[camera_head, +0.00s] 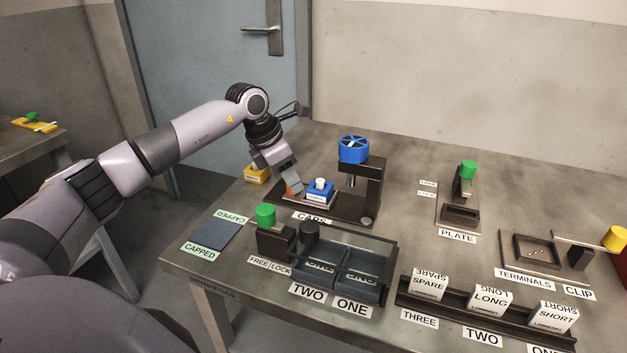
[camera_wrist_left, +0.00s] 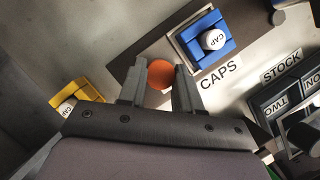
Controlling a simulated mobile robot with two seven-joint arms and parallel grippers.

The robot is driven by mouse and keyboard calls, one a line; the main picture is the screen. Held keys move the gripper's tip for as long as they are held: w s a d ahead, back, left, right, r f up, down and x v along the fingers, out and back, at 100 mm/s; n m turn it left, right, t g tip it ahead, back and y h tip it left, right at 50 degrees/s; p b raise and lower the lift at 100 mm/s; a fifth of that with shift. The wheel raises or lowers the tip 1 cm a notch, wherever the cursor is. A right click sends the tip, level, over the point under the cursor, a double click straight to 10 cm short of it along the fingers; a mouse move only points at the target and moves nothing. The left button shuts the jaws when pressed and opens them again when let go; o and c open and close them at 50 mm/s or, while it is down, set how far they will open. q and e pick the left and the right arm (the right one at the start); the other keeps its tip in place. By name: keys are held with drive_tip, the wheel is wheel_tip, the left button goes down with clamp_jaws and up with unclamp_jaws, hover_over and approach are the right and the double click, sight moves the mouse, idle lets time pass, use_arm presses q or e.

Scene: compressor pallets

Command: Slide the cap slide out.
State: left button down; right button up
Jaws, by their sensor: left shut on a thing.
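The cap slide (camera_head: 309,204) is a pale plate at the CAPS station, bearing a blue holder (camera_head: 320,196) with a white cap (camera_head: 319,184) in it. In the left wrist view the blue holder (camera_wrist_left: 230,46) and the cap (camera_wrist_left: 213,39) show beyond the fingers. An orange round knob (camera_wrist_left: 160,73) sits between the fingers, at the left side of the station. My left gripper (camera_head: 290,188) is shut on this knob, which is mostly hidden by the fingers in the head view. My right gripper is not in view.
A press with a blue handwheel (camera_head: 354,149) stands just right of the blue holder. The stock tray (camera_head: 377,292) and the green-knobbed lock (camera_head: 266,215) are in front.

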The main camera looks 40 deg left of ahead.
use_arm(q)
drive_tip(key=a, duration=0.2)
drive_tip(key=s+a, duration=0.1)
drive_tip(key=a, duration=0.1)
drive_tip(key=c, duration=1.1)
unclamp_jaws()
drive_tip(key=shift+a, duration=0.1)
drive_tip(key=shift+o, duration=0.2)
drive_tip(key=shift+r, duration=0.1)
drive_tip(key=shift+s+r, duration=0.1)
drive_tip(key=shift+r, duration=0.2)
drive_tip(key=v, duration=0.6)
drive_tip(key=shift+r+p, duration=0.2)
drive_tip(key=shift+p, duration=0.15)
drive_tip(key=shift+s, duration=0.1)
